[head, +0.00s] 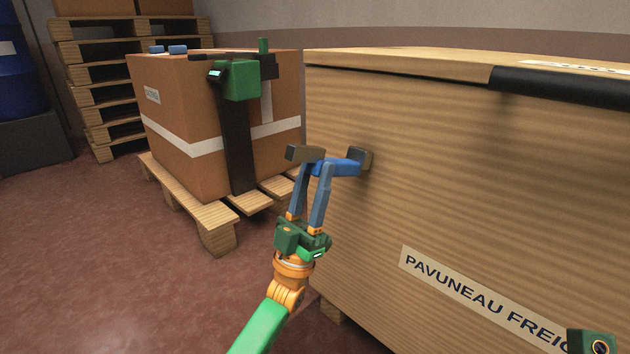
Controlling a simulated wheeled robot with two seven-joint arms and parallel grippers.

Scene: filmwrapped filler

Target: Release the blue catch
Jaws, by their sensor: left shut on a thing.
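The blue catch (339,167) is on the left part of the big wooden crate's (430,190) near face. A grey-brown block (361,159) is at its right end. My left gripper (316,170) is shut on the catch near its left end, with its two blue-grey fingers pointing up. Another grey-brown block (304,153) shows at the fingertips; I cannot tell what it is fixed to. The fingers hide part of the catch. The fingers of my right gripper are not in view.
A strapped cardboard box (185,120) with a green buckle (241,80) stands on a pallet (215,218) to the left. Stacked pallets (88,72) and a blue drum (18,70) are behind. The reddish floor (110,270) at lower left is clear.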

